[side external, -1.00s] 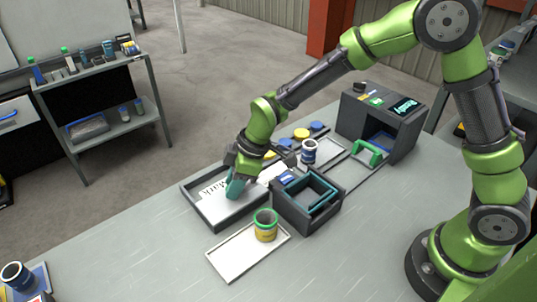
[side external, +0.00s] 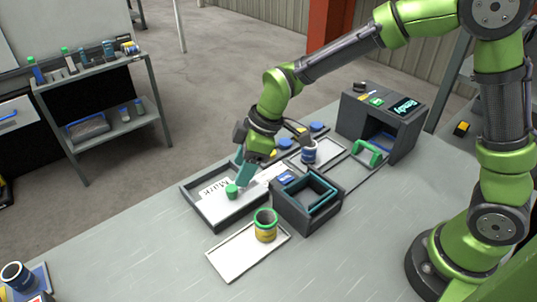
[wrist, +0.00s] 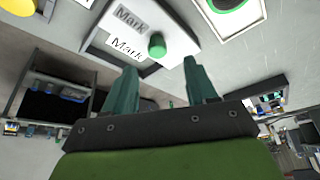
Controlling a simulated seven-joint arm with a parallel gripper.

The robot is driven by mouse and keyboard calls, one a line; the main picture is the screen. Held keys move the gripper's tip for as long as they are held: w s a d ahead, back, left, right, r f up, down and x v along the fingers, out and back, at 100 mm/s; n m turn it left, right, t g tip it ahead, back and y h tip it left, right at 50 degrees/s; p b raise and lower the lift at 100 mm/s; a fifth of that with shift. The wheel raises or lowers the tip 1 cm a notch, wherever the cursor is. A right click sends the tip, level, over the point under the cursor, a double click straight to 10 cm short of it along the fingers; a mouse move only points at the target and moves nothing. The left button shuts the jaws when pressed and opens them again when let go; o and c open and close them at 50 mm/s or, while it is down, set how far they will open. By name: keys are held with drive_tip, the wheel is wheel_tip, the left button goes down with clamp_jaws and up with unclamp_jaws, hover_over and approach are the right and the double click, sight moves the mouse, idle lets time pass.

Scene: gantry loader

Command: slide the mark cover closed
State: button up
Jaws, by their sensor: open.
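The mark cover (side external: 228,208) is a pale plate with a green knob (side external: 232,191), lying in a dark-edged tray (side external: 188,204) on the bench. A white label reading "Mark" (side external: 214,187) lies beside the knob. My gripper (side external: 243,178) is open and empty, just above and to the right of the knob in the side view. In the wrist view, the teal fingers (wrist: 160,78) are apart, with the green knob (wrist: 157,45) showing beyond and between their tips, not held. Part of the tray's back side is hidden behind my gripper.
A dark box with a teal-rimmed opening (side external: 277,206) stands close to the tray's right. A green-rimmed can (side external: 265,228) stands on a white tray (side external: 238,262) in front. A blue-and-white cup (side external: 308,153) and a dark machine (side external: 362,117) stand behind right.

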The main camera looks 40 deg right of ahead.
drive_tip(key=v, duration=1.1)
drive_tip(key=shift+s+f, duration=0.1)
drive_tip(key=s+d+r+m+t+h, duration=0.1)
drive_tip(key=s+d+r+m+t, duration=0.2)
drive_tip(key=s+d+m, duration=1)
drive_tip(key=shift+s+d+r+m+t+h, duration=0.2)
drive_tip(key=shift+s+m+t+h, duration=0.1)
drive_tip(key=shift+s+m+t, duration=0.75)
drive_tip(key=shift+s, duration=0.15)
